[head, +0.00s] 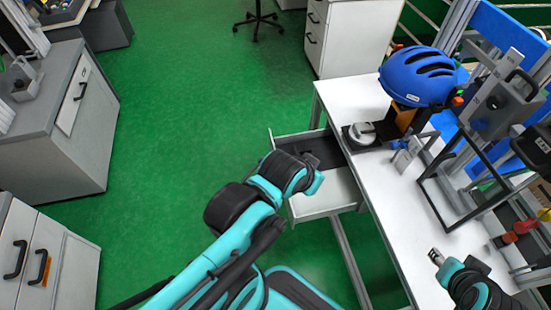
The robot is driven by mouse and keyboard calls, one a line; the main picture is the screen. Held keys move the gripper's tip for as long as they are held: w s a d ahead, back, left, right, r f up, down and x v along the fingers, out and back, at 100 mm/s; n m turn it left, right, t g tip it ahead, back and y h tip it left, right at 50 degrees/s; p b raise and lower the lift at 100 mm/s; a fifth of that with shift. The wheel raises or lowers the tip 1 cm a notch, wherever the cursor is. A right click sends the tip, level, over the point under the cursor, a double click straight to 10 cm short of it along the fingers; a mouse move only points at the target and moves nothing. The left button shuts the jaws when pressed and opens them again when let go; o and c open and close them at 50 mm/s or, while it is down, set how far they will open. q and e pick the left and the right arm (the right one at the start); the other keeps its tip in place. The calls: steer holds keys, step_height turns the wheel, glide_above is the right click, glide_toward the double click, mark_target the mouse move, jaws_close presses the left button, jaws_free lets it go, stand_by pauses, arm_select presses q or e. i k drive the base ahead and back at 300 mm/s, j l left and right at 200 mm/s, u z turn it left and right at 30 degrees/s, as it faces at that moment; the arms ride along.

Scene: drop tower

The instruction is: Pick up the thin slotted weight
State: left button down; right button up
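A round silver-grey piece (362,132) rests on a dark base on the white table, below the blue helmet. It may be a slotted weight, but it is too small to be sure. My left gripper (311,158) is over the open drawer (322,200) at the table's left side. My own arm hides most of the gripper, and its fingers are hard to separate from the dark drawer interior. My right gripper (437,257) is low over the table's front right part. Its fingers are too small to read.
A blue helmet (418,77) sits on a stand at the table's back. Grey cabinets (50,140) stand far left, with green floor between.

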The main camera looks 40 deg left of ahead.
mark_target(356, 130)
steer(key=j+u, duration=0.2)
steer(key=j, duration=1.4)
